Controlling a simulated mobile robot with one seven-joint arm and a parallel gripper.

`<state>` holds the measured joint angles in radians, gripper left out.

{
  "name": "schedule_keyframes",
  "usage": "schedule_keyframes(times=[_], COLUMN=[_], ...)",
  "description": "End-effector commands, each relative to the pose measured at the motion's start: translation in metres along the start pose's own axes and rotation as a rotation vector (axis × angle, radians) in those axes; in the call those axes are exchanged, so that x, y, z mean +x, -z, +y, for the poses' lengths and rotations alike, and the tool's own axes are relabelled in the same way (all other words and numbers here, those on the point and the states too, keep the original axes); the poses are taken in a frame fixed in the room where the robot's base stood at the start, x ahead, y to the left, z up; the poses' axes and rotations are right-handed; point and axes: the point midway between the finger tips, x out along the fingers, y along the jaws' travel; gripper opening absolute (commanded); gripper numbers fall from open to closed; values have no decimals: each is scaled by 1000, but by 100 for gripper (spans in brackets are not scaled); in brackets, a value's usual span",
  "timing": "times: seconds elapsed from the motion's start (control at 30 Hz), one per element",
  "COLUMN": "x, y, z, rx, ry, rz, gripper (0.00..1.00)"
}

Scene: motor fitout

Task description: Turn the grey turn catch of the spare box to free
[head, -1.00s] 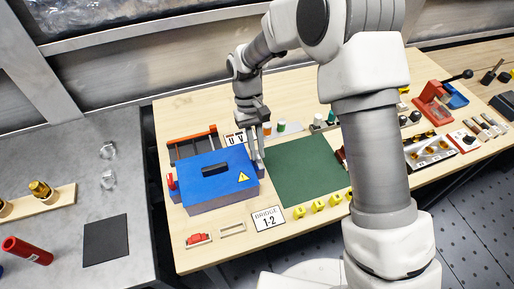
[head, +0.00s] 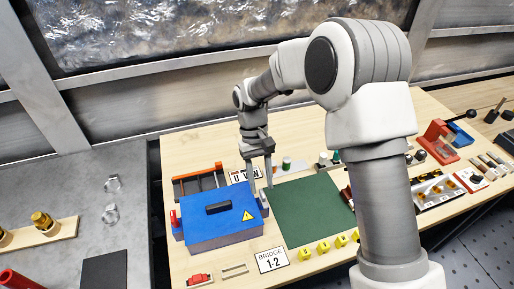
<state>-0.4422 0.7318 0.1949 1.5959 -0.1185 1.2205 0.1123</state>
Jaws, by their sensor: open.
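The blue box (head: 205,234) with a black handle (head: 218,208) and a yellow warning triangle sits on the wooden bench, left of the green mat. A small grey piece (head: 263,198) at the box's right side looks like the turn catch; its setting is too small to tell. A red piece (head: 177,224) is at the box's left side. My gripper (head: 260,180) is open and points down over the box's right back corner, close to the grey piece. I cannot tell if a finger touches it.
The green mat (head: 312,211) lies just right of the box. An orange-and-black rack (head: 200,181) and a letter card (head: 245,175) stand behind it. Yellow numbered blocks (head: 324,248) and a "BRIDGE 1-2" card (head: 271,260) lie in front. A grey table (head: 90,190) is at left.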

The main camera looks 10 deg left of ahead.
Motion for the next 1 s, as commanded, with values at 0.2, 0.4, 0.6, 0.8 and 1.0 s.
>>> schedule_keyframes(times=[0.2, 0.4, 0.6, 0.8, 1.0], x=[-54, -102, -136, -151, -154], y=[1, 0, 0, 0, 0], z=[-1, 0, 0, 0, 0], rx=[0, -1, -1, -1, -1], ry=[0, 0, 0, 0, 0], rz=[7, 5, 3, 1, 0], gripper=[44, 44, 44, 44, 44])
